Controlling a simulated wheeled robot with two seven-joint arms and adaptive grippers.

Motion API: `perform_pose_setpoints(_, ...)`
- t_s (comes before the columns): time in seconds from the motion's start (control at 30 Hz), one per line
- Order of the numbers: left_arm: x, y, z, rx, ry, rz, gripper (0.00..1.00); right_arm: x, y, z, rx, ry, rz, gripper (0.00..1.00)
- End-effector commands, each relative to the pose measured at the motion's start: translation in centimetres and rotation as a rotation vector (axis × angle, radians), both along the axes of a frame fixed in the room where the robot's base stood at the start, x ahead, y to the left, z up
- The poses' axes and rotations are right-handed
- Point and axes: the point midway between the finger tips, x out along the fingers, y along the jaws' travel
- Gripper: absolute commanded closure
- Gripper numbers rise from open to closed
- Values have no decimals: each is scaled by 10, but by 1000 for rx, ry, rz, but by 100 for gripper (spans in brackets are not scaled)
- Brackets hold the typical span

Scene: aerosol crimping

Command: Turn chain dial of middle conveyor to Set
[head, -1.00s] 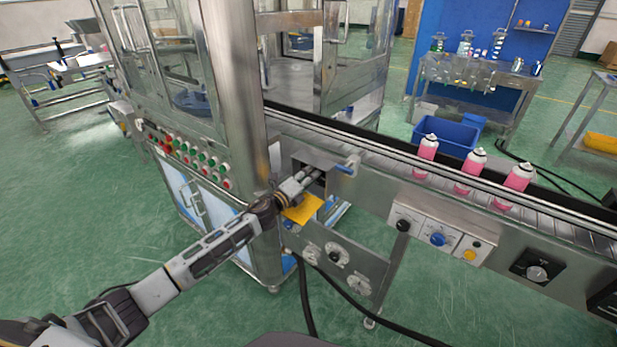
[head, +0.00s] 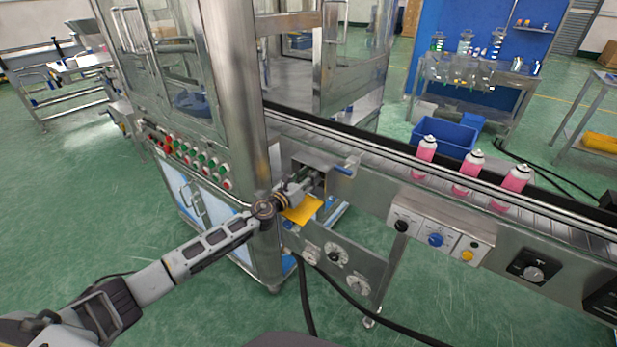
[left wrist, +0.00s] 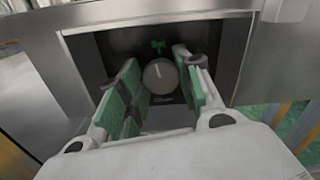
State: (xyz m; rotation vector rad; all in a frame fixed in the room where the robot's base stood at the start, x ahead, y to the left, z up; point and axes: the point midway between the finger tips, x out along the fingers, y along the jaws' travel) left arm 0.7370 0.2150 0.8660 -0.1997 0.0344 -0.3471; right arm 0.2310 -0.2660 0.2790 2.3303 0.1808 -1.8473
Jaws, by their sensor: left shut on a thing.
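A round grey dial (left wrist: 160,76) with a pale pointer line sits in a dark recess in the metal side panel, under a small green mark. Its pointer stands nearly upright, leaning slightly left in the left wrist view. My left gripper (left wrist: 157,70) reaches into this recess with its green-padded fingers on either side of the dial, shut on it. In the head view the left gripper (head: 306,184) is at the recess beneath the conveyor (head: 375,162), and its fingertips and the dial are hard to see. The right gripper is not in view.
Pink spray cans (head: 467,173) stand on the conveyor to the right. A panel with black, blue and yellow knobs (head: 436,240) is right of the gripper. A lower plate with dials (head: 337,257) and a yellow piece (head: 302,210) are below. A steel post (head: 233,100) stands left.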

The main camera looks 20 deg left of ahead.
Motion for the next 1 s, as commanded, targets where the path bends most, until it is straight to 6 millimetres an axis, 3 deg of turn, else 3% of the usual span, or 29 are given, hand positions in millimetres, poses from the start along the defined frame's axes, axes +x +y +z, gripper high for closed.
perform_pose_setpoints(0.33, -1, -1, -2, 165, -56, -2, 89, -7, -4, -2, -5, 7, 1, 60)
perform_pose_setpoints(0.87, -1, -1, -2, 191, -65, -2, 89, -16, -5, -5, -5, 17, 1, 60)
perform_pose_setpoints(0.9, -1, -1, -2, 191, -65, -2, 60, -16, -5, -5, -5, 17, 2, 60)
perform_pose_setpoints(1.0, -1, -1, -2, 191, -66, 0, 47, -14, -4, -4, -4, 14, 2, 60)
